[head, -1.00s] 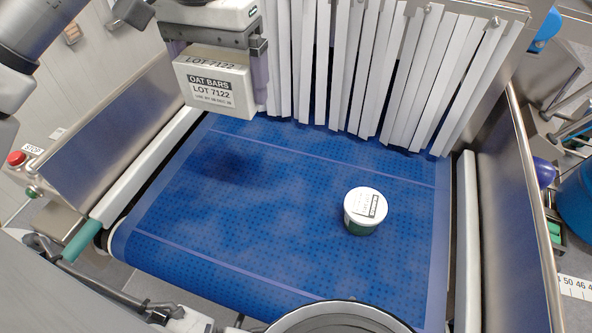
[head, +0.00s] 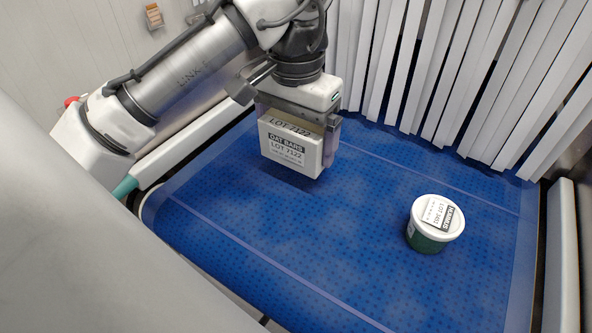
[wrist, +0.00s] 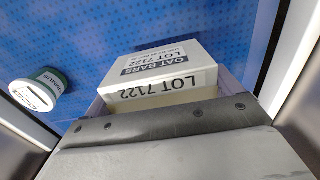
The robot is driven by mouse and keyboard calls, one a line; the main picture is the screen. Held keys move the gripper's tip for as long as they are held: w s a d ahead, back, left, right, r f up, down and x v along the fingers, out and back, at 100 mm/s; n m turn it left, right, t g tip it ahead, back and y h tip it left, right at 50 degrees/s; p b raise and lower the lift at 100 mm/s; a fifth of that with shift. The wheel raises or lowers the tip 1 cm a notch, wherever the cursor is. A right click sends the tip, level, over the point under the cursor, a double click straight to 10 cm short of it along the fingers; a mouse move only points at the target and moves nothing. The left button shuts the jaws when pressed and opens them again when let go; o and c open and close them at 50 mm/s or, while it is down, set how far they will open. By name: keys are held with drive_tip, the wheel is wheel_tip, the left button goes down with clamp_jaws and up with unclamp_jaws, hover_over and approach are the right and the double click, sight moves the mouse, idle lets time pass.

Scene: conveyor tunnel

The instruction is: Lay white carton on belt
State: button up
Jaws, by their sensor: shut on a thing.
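The white carton (head: 291,149), labelled OAT BARS LOT 7122, is held in my gripper (head: 297,128). The jaws are shut on its sides near the top. The carton hangs roughly upright over the left part of the blue belt (head: 330,225). Its underside is close to the belt, but I cannot tell whether it touches. In the wrist view the carton (wrist: 165,68) shows between the fingers, with blue belt beyond it.
A green tub with a white lid (head: 434,224) stands on the belt to the right of the carton. White strip curtains (head: 440,75) hang along the far side. The belt between carton and tub, and towards the front, is clear.

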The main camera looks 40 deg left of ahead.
sight(296, 122)
drive_tip(key=shift+f+b, duration=2.1)
drive_tip(key=shift+b, duration=0.05)
drive_tip(key=shift+f, duration=0.2)
drive_tip(key=o, duration=1.1)
drive_tip(key=shift+r, duration=0.1)
wheel_tip(296, 122, up, 12)
drive_tip(key=p, duration=1.3)
drive_tip(key=shift+r, duration=0.1)
